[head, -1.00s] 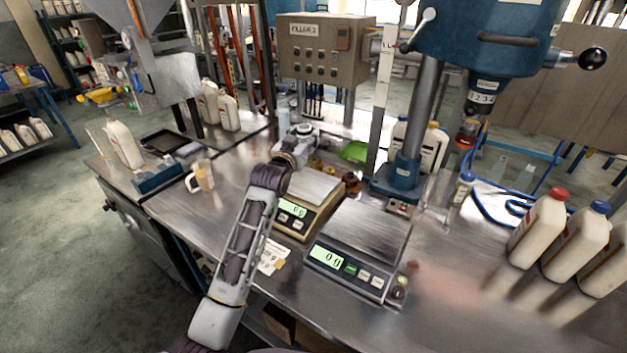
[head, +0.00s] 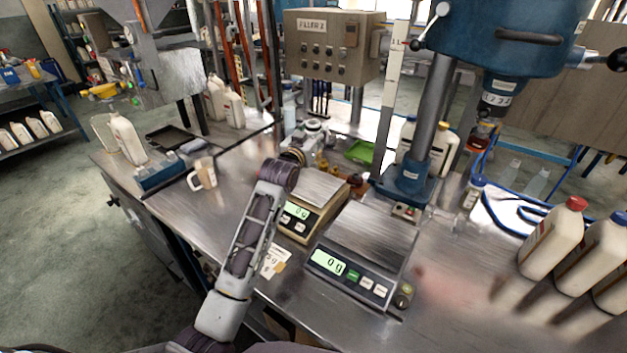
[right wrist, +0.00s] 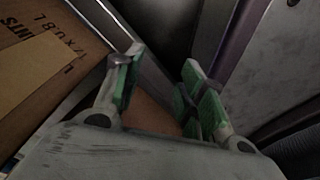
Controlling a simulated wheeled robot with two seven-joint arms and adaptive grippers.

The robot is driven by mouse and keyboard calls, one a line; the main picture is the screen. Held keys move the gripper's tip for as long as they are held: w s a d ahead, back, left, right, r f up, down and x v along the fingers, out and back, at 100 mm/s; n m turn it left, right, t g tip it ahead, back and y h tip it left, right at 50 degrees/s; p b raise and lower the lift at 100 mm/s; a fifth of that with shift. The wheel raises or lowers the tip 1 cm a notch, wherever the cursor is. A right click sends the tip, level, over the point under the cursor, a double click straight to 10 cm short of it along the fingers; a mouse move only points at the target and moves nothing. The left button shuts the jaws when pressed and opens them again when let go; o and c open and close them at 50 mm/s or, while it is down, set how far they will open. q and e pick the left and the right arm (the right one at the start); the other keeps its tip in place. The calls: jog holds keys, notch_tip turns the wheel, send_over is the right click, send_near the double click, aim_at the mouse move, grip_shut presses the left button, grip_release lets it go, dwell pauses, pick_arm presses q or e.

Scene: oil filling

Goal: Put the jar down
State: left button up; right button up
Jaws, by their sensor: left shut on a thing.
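My left arm reaches across the steel workbench, and my left gripper (head: 318,138) is beyond the two scales, in front of the grey control box. It is shut on the jar, which is mostly hidden by the gripper and wrist; I cannot tell whether it touches the bench. Small amber jars (head: 324,163) show just below and behind the gripper. My right gripper (right wrist: 160,82) shows in the right wrist view with its green-padded fingers apart and nothing between them. It is low, beside a cardboard box (right wrist: 45,75).
A beige scale (head: 322,188) and a grey scale (head: 372,236) both read 0 g. A green tray (head: 359,152) lies behind.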

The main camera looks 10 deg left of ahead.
pick_arm(q)
notch_tip(320, 180, down, 4)
jog(key=shift+f, duration=0.5)
pick_arm(e)
jog(key=shift+w+a, duration=0.3)
jog(key=shift+w, duration=0.25)
pick_arm(q)
jog(key=shift+f, duration=0.7)
notch_tip(320, 180, down, 2)
jog(key=shift+b, duration=0.35)
jog(key=shift+f, duration=0.8)
pick_arm(e)
jog(key=shift+w+a+r, duration=0.1)
jog(key=shift+w+a, duration=0.1)
jog(key=shift+w, duration=0.25)
